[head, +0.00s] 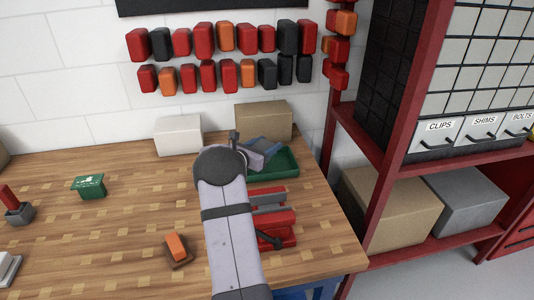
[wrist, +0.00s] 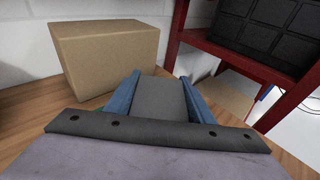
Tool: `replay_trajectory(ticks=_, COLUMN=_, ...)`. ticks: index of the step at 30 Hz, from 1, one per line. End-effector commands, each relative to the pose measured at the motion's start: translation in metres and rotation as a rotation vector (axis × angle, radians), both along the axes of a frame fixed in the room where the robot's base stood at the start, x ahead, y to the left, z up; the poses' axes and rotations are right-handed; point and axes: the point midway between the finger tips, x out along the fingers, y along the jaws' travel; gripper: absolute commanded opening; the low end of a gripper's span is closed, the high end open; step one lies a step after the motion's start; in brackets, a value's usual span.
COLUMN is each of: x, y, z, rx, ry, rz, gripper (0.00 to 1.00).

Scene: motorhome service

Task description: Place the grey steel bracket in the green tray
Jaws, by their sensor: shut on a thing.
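The green tray (head: 287,172) lies on the wooden bench, in front of a cardboard box. My gripper (head: 266,148) is over the tray in the head view, with its arm reaching in from the front. In the wrist view, the two blue fingers of my gripper (wrist: 160,95) are shut on the grey steel bracket (wrist: 160,98), which shows as a flat grey face between them. The bracket's lower end is hidden, so I cannot tell whether it touches the tray floor. My wrist and gripper hide the tray's left part.
The cardboard box (head: 264,121) stands close behind the tray, with a white box (head: 178,135) to its left. A red vise (head: 272,215) is in front of the tray. A red shelf post (head: 395,150) rises at the right.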

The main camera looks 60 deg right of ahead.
Motion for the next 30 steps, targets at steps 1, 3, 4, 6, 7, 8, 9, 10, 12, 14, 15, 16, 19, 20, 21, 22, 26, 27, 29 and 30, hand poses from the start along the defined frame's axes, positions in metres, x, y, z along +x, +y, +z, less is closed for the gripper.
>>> replay_trajectory(ticks=1, x=0.000, y=0.000, z=0.001, rx=-0.004, ry=-0.002, rz=0.000, gripper=0.18)
replay_trajectory(ticks=3, x=0.000, y=0.000, z=0.001, rx=-0.004, ry=-0.003, rz=-0.001, gripper=0.18)
replay_trajectory(ticks=4, x=0.000, y=0.000, z=0.000, rx=-0.004, ry=-0.003, rz=-0.001, gripper=0.18)
replay_trajectory(ticks=6, x=0.000, y=0.000, z=-0.003, rx=-0.003, ry=-0.002, rz=0.000, gripper=0.18)
replay_trajectory(ticks=7, x=0.000, y=0.000, z=-0.006, rx=-0.002, ry=-0.001, rz=0.000, gripper=0.18)
replay_trajectory(ticks=8, x=0.000, y=0.000, z=-0.010, rx=-0.001, ry=0.001, rz=0.000, gripper=0.18)
replay_trajectory(ticks=9, x=0.000, y=0.000, z=-0.014, rx=-0.001, ry=0.000, rz=-0.001, gripper=0.18)
replay_trajectory(ticks=10, x=0.000, y=0.000, z=-0.018, rx=-0.001, ry=0.000, rz=-0.001, gripper=0.18)
replay_trajectory(ticks=12, x=0.000, y=0.000, z=-0.026, rx=-0.003, ry=0.000, rz=-0.001, gripper=0.18)
replay_trajectory(ticks=14, x=0.000, y=0.000, z=-0.032, rx=-0.002, ry=-0.001, rz=-0.001, gripper=0.18)
replay_trajectory(ticks=15, x=0.000, y=0.000, z=-0.034, rx=-0.002, ry=-0.001, rz=0.000, gripper=0.18)
replay_trajectory(ticks=16, x=0.000, y=0.000, z=-0.036, rx=-0.003, ry=-0.002, rz=0.000, gripper=0.18)
replay_trajectory(ticks=19, x=0.000, y=0.000, z=-0.037, rx=-0.004, ry=-0.003, rz=-0.001, gripper=0.18)
replay_trajectory(ticks=20, x=0.000, y=0.000, z=-0.037, rx=-0.004, ry=-0.003, rz=-0.001, gripper=0.18)
replay_trajectory(ticks=21, x=0.000, y=0.000, z=-0.037, rx=-0.004, ry=-0.003, rz=-0.001, gripper=0.18)
replay_trajectory(ticks=22, x=0.000, y=0.000, z=-0.037, rx=-0.004, ry=-0.003, rz=-0.001, gripper=0.18)
replay_trajectory(ticks=26, x=0.000, y=0.000, z=-0.038, rx=-0.004, ry=-0.003, rz=-0.001, gripper=0.18)
replay_trajectory(ticks=27, x=0.000, y=0.000, z=-0.039, rx=-0.004, ry=-0.003, rz=-0.001, gripper=0.18)
replay_trajectory(ticks=29, x=0.000, y=0.000, z=-0.041, rx=-0.004, ry=-0.003, rz=-0.001, gripper=0.18)
replay_trajectory(ticks=30, x=0.000, y=0.000, z=-0.041, rx=-0.001, ry=-0.002, rz=0.000, gripper=0.53)
